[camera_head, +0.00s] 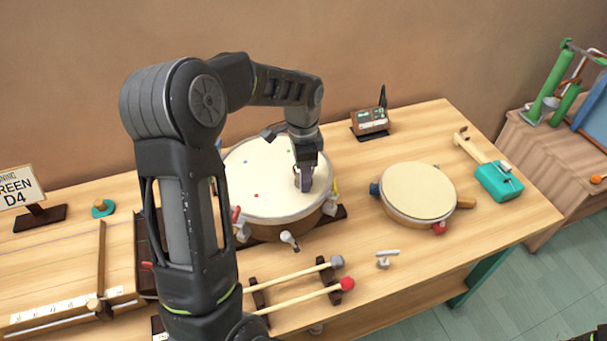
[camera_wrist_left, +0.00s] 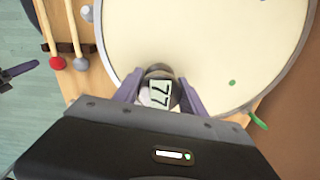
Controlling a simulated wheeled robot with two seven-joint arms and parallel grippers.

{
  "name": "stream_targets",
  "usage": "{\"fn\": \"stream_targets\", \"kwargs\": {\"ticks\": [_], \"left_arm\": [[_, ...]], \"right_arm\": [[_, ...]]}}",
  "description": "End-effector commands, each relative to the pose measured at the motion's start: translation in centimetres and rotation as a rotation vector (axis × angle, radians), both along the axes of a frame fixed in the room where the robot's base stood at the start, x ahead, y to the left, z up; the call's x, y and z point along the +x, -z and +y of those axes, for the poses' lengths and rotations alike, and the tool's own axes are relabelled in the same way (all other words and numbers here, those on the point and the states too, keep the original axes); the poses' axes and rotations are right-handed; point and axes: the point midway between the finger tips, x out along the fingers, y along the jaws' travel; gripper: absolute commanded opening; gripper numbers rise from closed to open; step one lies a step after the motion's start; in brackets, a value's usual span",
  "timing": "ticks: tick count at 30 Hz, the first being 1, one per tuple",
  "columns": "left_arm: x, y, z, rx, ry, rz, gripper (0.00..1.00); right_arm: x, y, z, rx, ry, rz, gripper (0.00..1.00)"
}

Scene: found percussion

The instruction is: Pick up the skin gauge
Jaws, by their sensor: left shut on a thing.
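The skin gauge, a small round dark-rimmed device with a pale face reading 77, shows in the left wrist view (camera_wrist_left: 160,92) between the two purple fingers of my left gripper (camera_wrist_left: 158,98). In the head view my left gripper (camera_head: 303,182) points down over the right part of the large drum (camera_head: 265,190) and is shut on the gauge, which is mostly hidden there. I cannot tell whether the gauge touches the drum skin. What looks like part of my right gripper (camera_wrist_left: 18,72) shows at the left edge of the left wrist view; its jaw state is unclear.
A smaller drum (camera_head: 418,190) stands to the right, near a teal device (camera_head: 498,182). Two mallets (camera_head: 300,283) lie on a rack in front. A small display box (camera_head: 370,122) is behind. A small metal key (camera_head: 384,260) lies on open table.

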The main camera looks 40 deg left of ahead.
Motion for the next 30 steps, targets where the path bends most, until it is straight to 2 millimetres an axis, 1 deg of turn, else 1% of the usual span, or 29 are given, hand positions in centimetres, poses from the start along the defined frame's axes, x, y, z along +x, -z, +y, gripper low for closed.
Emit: {"fn": "stream_targets", "kwargs": {"ticks": [1,8,20,23,26,30], "left_arm": [[0.0,0.0,0.0,0.000,0.000,0.000,0.19],[0.0,0.0,0.0,0.000,0.000,0.000,0.00],[0.1,-0.2,0.0,0.001,0.000,-0.002,0.00],[0.1,-0.9,0.1,0.001,0.000,-0.005,0.00],[0.1,-2.2,0.1,0.002,-0.001,-0.006,0.00],[0.1,-4.9,0.0,0.002,0.000,-0.006,0.00]], "right_arm": [[0.0,0.0,0.0,0.000,0.000,0.000,0.28],[0.0,0.0,0.0,0.000,0.000,0.000,0.28],[0.0,0.0,0.0,0.000,0.000,0.000,0.28],[0.0,0.2,0.0,0.000,0.000,0.000,0.28],[0.0,0.5,0.0,0.001,-0.001,-0.001,0.28],[0.1,0.9,0.0,0.003,-0.001,-0.003,0.28]]}}
